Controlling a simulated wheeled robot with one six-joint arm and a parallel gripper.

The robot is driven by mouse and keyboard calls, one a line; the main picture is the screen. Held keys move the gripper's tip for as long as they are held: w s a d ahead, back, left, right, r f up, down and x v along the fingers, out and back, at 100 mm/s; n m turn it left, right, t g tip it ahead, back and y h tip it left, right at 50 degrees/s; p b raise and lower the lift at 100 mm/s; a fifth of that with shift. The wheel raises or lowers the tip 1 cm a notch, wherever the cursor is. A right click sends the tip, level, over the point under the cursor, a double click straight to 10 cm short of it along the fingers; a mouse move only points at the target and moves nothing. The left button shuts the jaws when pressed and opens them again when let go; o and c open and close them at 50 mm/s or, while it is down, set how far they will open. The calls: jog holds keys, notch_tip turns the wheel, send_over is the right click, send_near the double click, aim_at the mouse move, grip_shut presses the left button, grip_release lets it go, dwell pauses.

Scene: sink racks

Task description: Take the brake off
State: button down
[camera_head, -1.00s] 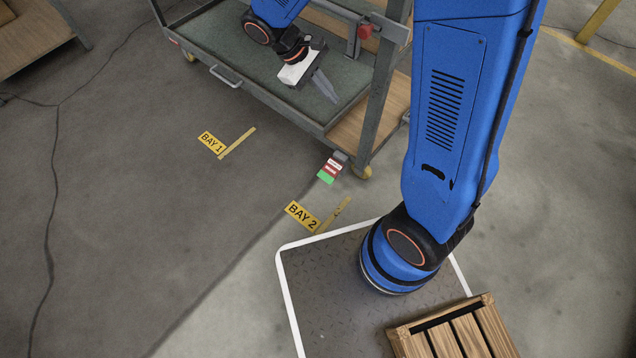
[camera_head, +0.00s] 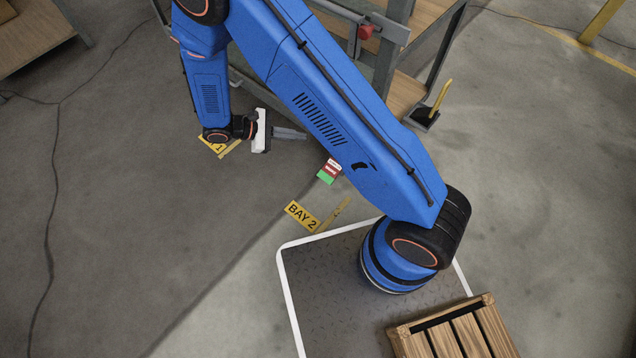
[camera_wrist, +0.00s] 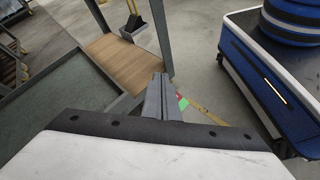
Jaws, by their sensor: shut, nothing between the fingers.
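A small red, white and green piece (camera_head: 329,171), apparently the brake's pedal or its marking, is low by the cart's near corner. It also shows, mostly hidden behind my fingers, as a green and red patch in the wrist view (camera_wrist: 183,103). My gripper (camera_head: 303,134) is shut and empty, up and left of that piece in the head view and apart from it in the picture. Its fingers lie together in the wrist view (camera_wrist: 160,82). The grey cart (camera_head: 392,55) is largely covered by my arm in the head view. The caster at that corner is hidden.
A red knob (camera_head: 366,32) sits on the cart's frame. A holder with a yellow handle (camera_head: 424,116) is at the cart's right side. A wooden crate (camera_head: 455,335) is at bottom right. Floor at left is open, around the BAY 2 sign (camera_head: 302,215).

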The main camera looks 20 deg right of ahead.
aim_at(331, 171)
jog(key=s+f+n+t+h, duration=0.1)
jog(key=s+f+n+t, duration=0.1)
jog(key=f, duration=0.9)
jog(key=s+a+f+n+t+h, duration=0.1)
jog(key=s+f+n+t, duration=0.2)
jog(key=f, duration=0.7)
jog(key=s+f+n+t, duration=0.3)
jog(key=f+n+t, duration=0.3)
jog(key=f, duration=0.5)
jog(key=shift+s+a+f+n+h, duration=0.2)
jog(key=shift+f+n+h, duration=0.1)
jog(key=shift+n+h, duration=0.1)
jog(key=shift+d+f, duration=0.25)
jog(key=x, duration=0.9)
jog(key=shift+w+d+r, duration=0.1)
jog(key=shift+w+d, duration=0.1)
jog(key=shift+d, duration=0.15)
jog(key=shift+s+a+r, duration=0.15)
jog(key=shift+a+r, duration=0.1)
jog(key=shift+r, duration=0.4)
jog(key=shift+s+a+r, duration=0.1)
jog(key=shift+a+r, duration=0.15)
jog(key=shift+r, duration=0.35)
jog(key=shift+s+a+r, duration=0.15)
jog(key=shift+a+r, duration=0.05)
jog(key=shift+r, duration=0.45)
jog(key=shift+r, duration=0.1)
